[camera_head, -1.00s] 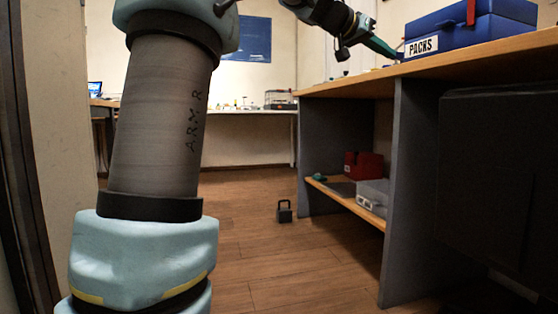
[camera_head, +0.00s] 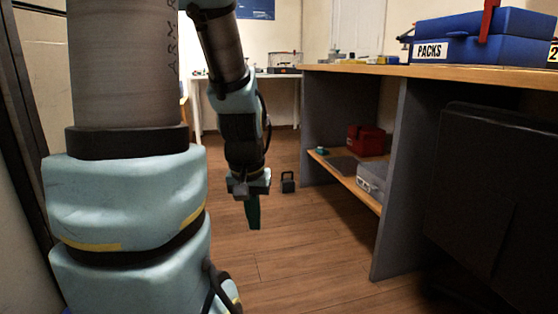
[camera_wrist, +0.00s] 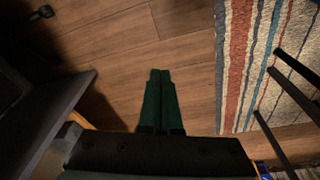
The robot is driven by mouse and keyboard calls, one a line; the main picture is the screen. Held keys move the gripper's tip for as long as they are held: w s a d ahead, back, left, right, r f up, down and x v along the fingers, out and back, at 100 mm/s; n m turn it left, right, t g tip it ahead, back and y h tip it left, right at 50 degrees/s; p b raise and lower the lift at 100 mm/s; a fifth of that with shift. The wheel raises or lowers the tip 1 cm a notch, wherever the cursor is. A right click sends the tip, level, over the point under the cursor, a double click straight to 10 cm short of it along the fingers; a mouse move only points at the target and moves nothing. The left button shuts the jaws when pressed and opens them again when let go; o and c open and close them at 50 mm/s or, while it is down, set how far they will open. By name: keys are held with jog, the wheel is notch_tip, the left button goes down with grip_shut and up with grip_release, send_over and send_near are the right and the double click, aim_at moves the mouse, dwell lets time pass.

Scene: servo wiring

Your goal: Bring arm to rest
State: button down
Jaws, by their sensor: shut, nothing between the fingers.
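My gripper (camera_head: 253,212) hangs down over the wooden floor in the head view, left of the workbench and well clear of it. Its green fingers point at the floor. In the wrist view the two green fingers (camera_wrist: 160,78) lie side by side, shut, with nothing between them. My arm comes down from the top of the head view, beside my large upper arm link at the left.
The workbench (camera_head: 340,68) stands at the right, with a blue PACKS case (camera_head: 480,48) on top. Its lower shelf (camera_head: 350,183) holds a red box (camera_head: 366,140) and a grey box. A dark padlock-shaped weight (camera_head: 288,182) stands on the floor. A striped rug (camera_wrist: 235,60) lies right of the fingers.

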notch_tip(320, 180, up, 38)
jog(key=s+a+p, duration=0.1)
jog(key=s+p, duration=0.1)
jog(key=p, duration=3.6)
jog(key=shift+s+a+f, duration=0.15)
jog(key=shift+s+f, duration=0.05)
jog(key=shift+f, duration=0.05)
